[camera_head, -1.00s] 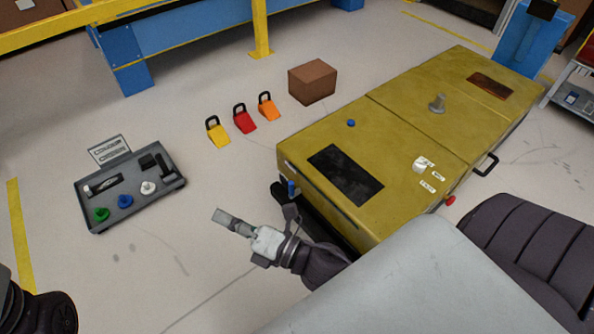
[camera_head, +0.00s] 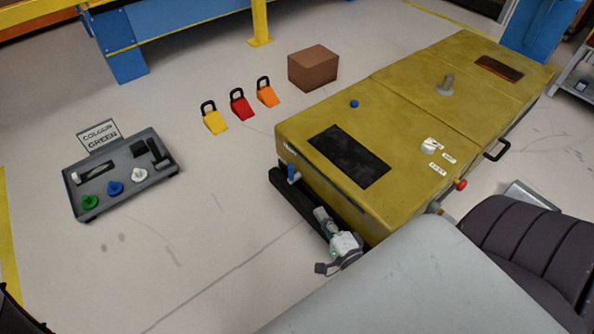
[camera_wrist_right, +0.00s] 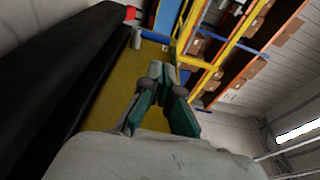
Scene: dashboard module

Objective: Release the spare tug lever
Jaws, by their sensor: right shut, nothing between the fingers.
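The yellow tug (camera_head: 405,95) stands at the right, with a black bumper (camera_head: 297,203) along its near end. A small blue lever (camera_head: 292,174) stands upright at the tug's near left corner, above the bumper. I cannot tell from the frames whether it is the spare one. My right gripper (camera_head: 321,214) is shut and empty beside the tug's near end, right of and nearer than the blue lever, apart from it. In the right wrist view its fingers (camera_wrist_right: 160,78) are together, with the tug's yellow side (camera_wrist_right: 98,105) behind them. My left gripper is out of view.
A grey tray (camera_head: 125,200) at the left holds green, blue and white knobs, dark parts and a "COLOUR GREEN" sign (camera_head: 99,136). Yellow, red and orange chocks (camera_head: 240,106) and a brown box (camera_head: 313,68) stand behind. The floor between tray and tug is clear.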

